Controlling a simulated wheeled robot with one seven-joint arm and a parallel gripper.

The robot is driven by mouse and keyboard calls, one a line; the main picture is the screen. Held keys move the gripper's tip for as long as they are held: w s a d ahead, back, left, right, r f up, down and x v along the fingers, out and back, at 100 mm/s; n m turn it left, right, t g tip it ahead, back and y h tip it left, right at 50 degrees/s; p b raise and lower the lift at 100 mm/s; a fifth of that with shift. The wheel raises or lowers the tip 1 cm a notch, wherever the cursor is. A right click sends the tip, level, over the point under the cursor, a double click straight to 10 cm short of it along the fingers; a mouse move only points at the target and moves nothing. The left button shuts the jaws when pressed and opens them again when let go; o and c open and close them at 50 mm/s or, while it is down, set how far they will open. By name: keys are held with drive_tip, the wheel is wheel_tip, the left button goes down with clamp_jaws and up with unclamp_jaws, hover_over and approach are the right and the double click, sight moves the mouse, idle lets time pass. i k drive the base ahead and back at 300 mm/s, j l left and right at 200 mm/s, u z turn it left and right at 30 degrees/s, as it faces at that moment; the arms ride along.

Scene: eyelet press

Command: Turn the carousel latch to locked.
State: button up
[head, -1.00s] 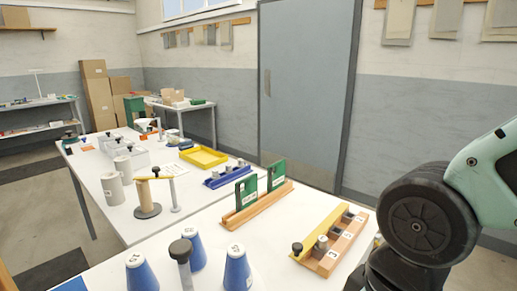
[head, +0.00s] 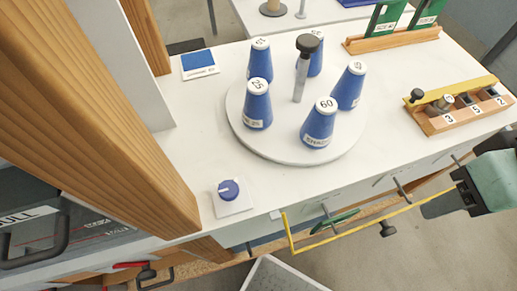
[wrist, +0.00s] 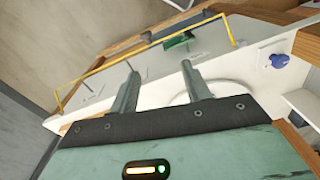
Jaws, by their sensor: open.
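The carousel (head: 245,135) is a round pale turntable with several blue cones and a black-topped centre post. In front of it to the left, a round blue knob (head: 228,190) sits on a small white plate (head: 236,209) near the table's front edge. It looks like the latch; its white mark lies roughly sideways, and I see no readable lock label. The blue knob also shows at the upper right of the wrist view (wrist: 279,61). My gripper (wrist: 160,68) is open and empty. In the head view it is at the right, beyond the front edge, well apart from the knob.
A yellow rail (head: 370,215) runs along the table's front edge between my gripper and the knob. A wooden post (head: 100,120) rises at the left. A numbered wooden block (head: 460,118) and green-plate rack (head: 390,40) stand at the right. Table around the knob is clear.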

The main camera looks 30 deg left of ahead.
sight(228, 190)
drive_tip(key=k+l+u, duration=0.1)
drive_tip(key=u, duration=1.5)
drive_tip(key=l+u, duration=0.5)
drive_tip(key=l, duration=0.15)
